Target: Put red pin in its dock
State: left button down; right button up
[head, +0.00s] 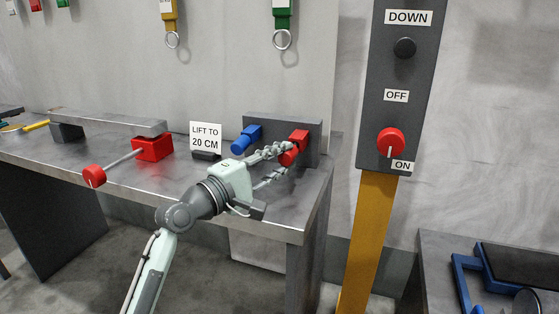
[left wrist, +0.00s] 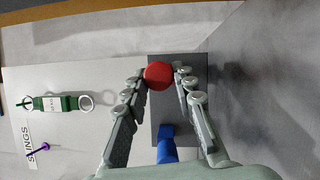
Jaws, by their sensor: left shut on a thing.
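The red pin (head: 288,158) has a round red head and is at the right end of a dark grey upright block (head: 281,127) on the bench. In the left wrist view the round red head (left wrist: 158,75) sits between the fingertips, in front of the grey block (left wrist: 179,110). How deep the pin sits is hidden. My right gripper is not in view.
A blue pin (head: 245,140) is close left of the red one. A "LIFT TO 20 CM" sign (head: 206,136) stands further left, then a red block (head: 152,148) with a rod and red knob (head: 94,176). A control post (head: 404,75) stands right of the bench.

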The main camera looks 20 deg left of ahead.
pick_arm(q)
jog(key=shift+w, duration=1.1)
jog(key=c, duration=1.2)
grip_release()
jog(key=shift+o, duration=0.2)
jog(key=shift+s, duration=0.1)
jog(key=v, duration=1.1)
jog(key=shift+s+a+r, duration=0.1)
jog(key=shift+s+a, duration=0.1)
jog(key=shift+s, duration=0.15)
jog(key=shift+s, duration=0.1)
